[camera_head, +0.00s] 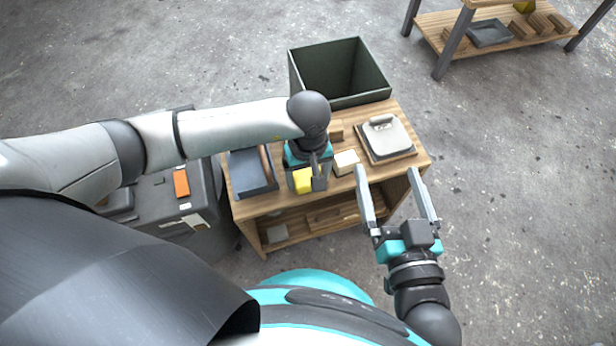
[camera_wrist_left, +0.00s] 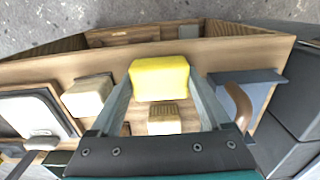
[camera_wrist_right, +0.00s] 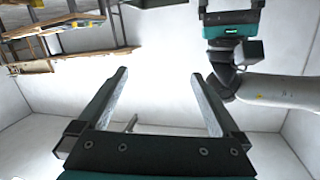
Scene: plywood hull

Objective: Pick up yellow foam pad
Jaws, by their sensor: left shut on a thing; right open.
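The yellow foam pad (camera_head: 303,181) is between the fingers of my left gripper (camera_head: 307,178), over the near part of the wooden bench (camera_head: 248,206). In the left wrist view the yellow foam pad (camera_wrist_left: 160,78) sits at the fingertips, with a finger on each side. My left gripper (camera_wrist_left: 160,85) is shut on it. I cannot tell whether the pad touches the bench top. My right gripper (camera_head: 396,180) is open and empty, to the right of the bench's front. In the right wrist view its fingers (camera_wrist_right: 158,75) are apart with nothing between them.
A cream block (camera_head: 346,162) lies right of the pad. A grey tray (camera_head: 252,175) is at left. A grey device on a board (camera_head: 386,138) is at right. A dark open bin (camera_head: 340,75) stands behind. A grey case with an orange item (camera_head: 181,182) is left.

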